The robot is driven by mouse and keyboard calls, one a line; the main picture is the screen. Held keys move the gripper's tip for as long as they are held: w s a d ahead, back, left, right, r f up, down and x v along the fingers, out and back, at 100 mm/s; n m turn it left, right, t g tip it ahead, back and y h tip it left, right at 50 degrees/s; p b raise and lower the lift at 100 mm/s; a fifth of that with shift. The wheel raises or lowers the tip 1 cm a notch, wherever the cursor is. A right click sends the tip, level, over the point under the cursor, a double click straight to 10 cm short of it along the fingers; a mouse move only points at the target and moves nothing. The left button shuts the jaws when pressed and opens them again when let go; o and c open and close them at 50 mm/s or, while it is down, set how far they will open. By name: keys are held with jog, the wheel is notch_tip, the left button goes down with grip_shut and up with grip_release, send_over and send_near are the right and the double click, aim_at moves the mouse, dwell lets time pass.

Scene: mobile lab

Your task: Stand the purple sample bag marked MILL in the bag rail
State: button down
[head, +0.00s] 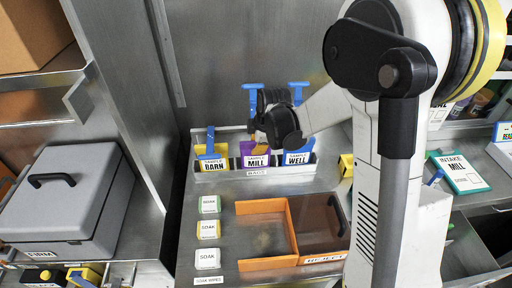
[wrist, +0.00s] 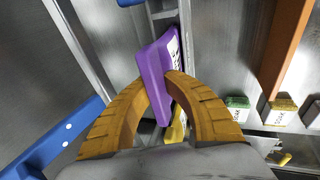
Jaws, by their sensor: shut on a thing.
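The purple sample bag marked MILL (head: 257,161) stands about upright at the bag rail (head: 222,177), between two other bags. Its lower edge is hidden behind the rail's front lip, so I cannot tell how deep it sits. My gripper (head: 262,146) is at the bag's top and is shut on it. In the wrist view the purple bag (wrist: 153,72) is between the two tan fingers of my gripper (wrist: 158,84), its printed face turned right. The yellow BARN bag (head: 213,164) is left of it in the rail, and the blue WELL bag (head: 297,158) is right.
Blue clips stand at the bags and behind the rail. A grey case (head: 65,195) is at left. An INTAKE MILL clipboard (head: 461,175) is at right.

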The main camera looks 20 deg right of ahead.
jog(key=c, duration=1.4)
grip_release()
jog(key=shift+f, duration=0.15)
jog(key=shift+c, duration=0.2)
jog(key=shift+r, duration=0.25)
jog(key=a+p+v, duration=0.1)
jog(key=p+v, duration=0.3)
jog(key=v, duration=0.8)
jog(key=s+r+m+t, duration=0.1)
jog(key=s+r+m, duration=0.3)
jog(key=s+m, duration=0.4)
jog(key=s+r+m+t, duration=0.2)
jog(key=s+m, duration=0.5)
jog(key=s, duration=0.5)
jog(key=shift+s+r+m+h, duration=0.3)
jog(key=shift+r+m+h, duration=0.1)
jog(key=shift+r, duration=0.5)
jog(key=shift+d, duration=0.1)
